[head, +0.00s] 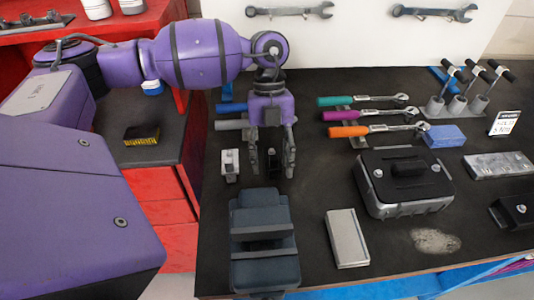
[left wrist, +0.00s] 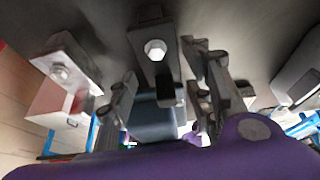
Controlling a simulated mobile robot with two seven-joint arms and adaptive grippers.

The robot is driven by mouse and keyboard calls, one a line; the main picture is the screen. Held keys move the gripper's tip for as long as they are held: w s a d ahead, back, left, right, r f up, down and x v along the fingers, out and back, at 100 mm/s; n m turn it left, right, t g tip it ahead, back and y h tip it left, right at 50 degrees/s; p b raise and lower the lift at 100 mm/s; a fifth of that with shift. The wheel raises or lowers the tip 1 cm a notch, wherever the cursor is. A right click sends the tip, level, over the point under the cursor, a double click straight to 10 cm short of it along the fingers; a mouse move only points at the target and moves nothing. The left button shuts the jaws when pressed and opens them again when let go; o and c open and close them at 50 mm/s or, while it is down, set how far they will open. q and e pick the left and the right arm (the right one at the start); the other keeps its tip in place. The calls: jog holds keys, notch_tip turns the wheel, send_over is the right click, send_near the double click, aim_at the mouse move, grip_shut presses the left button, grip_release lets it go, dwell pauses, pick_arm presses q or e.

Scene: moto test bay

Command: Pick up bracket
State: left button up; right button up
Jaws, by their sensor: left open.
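A small black bracket-like part (head: 272,157) stands on the dark bench top, in the head view between the fingers of my left gripper (head: 271,168). In the left wrist view this dark part (left wrist: 152,35) shows a silver bolt head, and the left gripper's open fingers (left wrist: 163,85) are on either side of it. I cannot tell whether either finger touches it. A similar light grey part (head: 230,163) stands just to the left; it also shows in the left wrist view (left wrist: 72,62). My right gripper is not in view.
A blue-grey vise (head: 262,225) stands just in front of the gripper. To the right are a silver box (head: 346,238), a black-topped engine cover (head: 403,180) and ratchets with coloured handles (head: 362,114). A red cabinet (head: 165,193) borders the bench on the left.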

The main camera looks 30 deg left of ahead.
pick_arm(q)
jog(key=shift+s+d+f, duration=0.1)
jog(key=shift+f, duration=0.15)
grip_shut()
jog(key=shift+r, duration=0.1)
